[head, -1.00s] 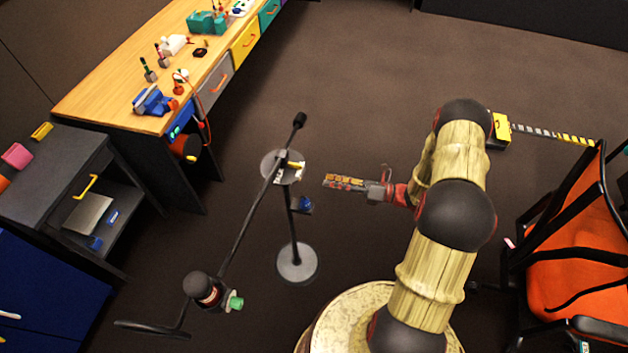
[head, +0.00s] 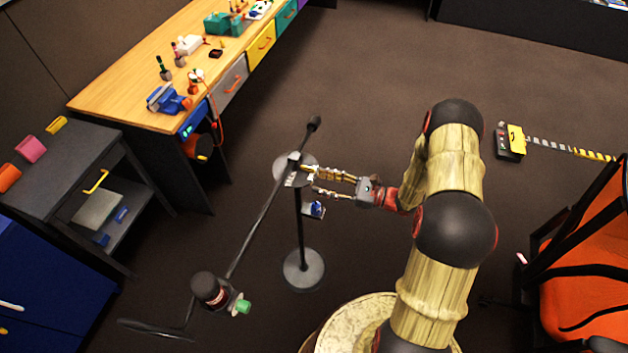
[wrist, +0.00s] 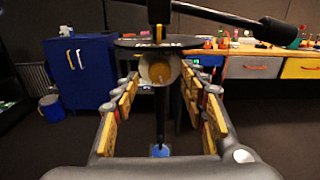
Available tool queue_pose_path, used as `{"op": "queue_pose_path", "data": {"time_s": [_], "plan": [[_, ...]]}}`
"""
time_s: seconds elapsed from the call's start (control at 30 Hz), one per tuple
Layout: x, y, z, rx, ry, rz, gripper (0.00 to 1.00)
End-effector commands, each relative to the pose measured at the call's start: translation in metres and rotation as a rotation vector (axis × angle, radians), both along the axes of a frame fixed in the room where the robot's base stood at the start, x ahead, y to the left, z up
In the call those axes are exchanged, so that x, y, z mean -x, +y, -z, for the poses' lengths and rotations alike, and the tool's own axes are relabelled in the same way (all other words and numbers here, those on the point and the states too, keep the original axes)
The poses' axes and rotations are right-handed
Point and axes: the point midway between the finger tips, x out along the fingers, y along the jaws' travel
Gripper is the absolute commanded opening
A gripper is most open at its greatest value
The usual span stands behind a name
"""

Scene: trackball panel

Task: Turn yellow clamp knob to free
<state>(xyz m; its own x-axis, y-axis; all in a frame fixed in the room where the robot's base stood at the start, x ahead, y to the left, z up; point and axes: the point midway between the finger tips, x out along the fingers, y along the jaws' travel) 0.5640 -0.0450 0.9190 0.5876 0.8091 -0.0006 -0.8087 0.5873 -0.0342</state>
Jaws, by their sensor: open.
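The yellow clamp knob (wrist: 159,71) faces me in the wrist view, just under the dark round plate on the stand. It sits between the far ends of my open fingers, and I cannot tell whether they touch it. In the head view my gripper (head: 322,182) reaches the stand from the right, its two fingers apart beside the round plate (head: 283,170). The knob is hard to make out there, hidden by the fingers. A long dark bar (head: 258,226) crosses the top of the stand at a slant.
The stand rises from a round grey base (head: 304,270). A small blue item (head: 315,209) is on the post below my gripper. A workbench (head: 130,88) stands behind left; an orange chair (head: 585,270) right.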

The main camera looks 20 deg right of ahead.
Motion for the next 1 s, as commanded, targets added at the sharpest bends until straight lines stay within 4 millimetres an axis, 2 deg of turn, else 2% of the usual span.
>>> {"op": "queue_pose_path", "data": {"time_s": [0.2, 0.6, 1.0], "plan": [[-0.016, 0.022, 0.000, -0.001, 0.001, -0.002, 0.43], [-0.020, 0.028, 0.000, -0.001, 0.002, 0.000, 0.43], [-0.020, 0.028, 0.000, -0.001, 0.002, 0.000, 0.20]]}}
